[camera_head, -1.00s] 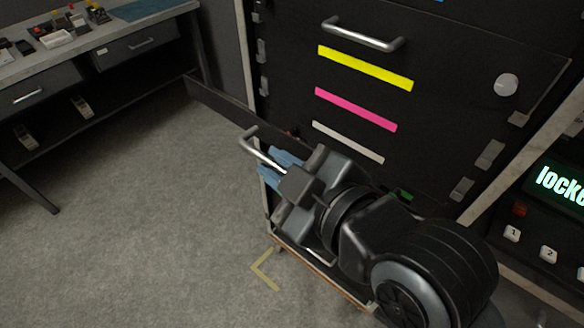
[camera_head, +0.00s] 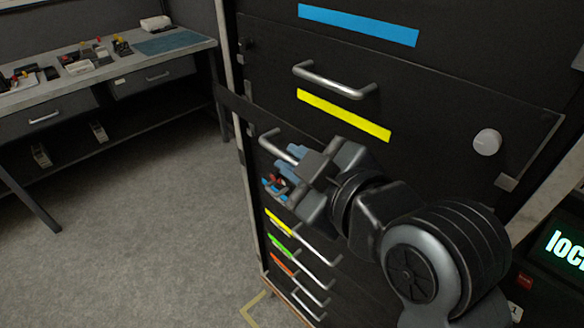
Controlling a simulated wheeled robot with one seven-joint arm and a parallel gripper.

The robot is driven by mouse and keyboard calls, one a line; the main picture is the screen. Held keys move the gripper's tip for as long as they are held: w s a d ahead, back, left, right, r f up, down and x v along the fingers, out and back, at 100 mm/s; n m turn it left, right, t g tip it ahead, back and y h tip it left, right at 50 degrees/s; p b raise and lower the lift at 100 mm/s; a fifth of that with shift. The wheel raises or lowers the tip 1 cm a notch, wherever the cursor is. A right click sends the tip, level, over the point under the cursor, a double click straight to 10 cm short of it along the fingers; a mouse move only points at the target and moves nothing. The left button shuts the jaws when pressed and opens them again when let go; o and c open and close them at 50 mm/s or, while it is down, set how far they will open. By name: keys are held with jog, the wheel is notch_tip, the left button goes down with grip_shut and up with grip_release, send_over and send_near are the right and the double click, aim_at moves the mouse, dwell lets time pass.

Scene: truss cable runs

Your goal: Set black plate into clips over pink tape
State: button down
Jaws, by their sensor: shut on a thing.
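My gripper (camera_head: 300,163) is shut on a silver bar handle (camera_head: 270,143) in front of the cabinet's left part. A long dark strip (camera_head: 245,106) reaches out to the upper left behind this handle. It looks like the black plate seen nearly edge-on, but my arm hides where it joins the handle. The pink tape is not visible now; my gripper and arm cover the area below the yellow tape (camera_head: 345,115). A grey clip (camera_head: 507,182) shows at the right; I cannot tell whether the held plate touches any clip.
Another black panel with a silver handle (camera_head: 335,85) and a white knob (camera_head: 487,142) is above. Blue tape (camera_head: 360,25) is higher. Several taped, handled fronts (camera_head: 300,265) are below. A workbench (camera_head: 110,70) stands left; the grey floor (camera_head: 150,220) between is clear.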

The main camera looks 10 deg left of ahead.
jog(key=w+d+b, duration=0.1)
jog(key=w+d, duration=0.3)
jog(key=w, duration=0.1)
jog(key=shift+w, duration=0.15)
dwell(0.8)
jog(key=shift+f, duration=0.15)
jog(key=shift+w+d, duration=0.1)
jog(key=shift+d, duration=0.05)
dwell(0.7)
jog(key=shift+n, duration=0.3)
dwell(0.8)
jog(key=shift+f+b, duration=0.5)
jog(key=shift+f, duration=0.25)
dwell(1.5)
jog(key=shift+w+d+f, duration=0.15)
jog(key=shift+f, duration=0.05)
dwell(1.1)
jog(key=c, duration=1)
grip_release()
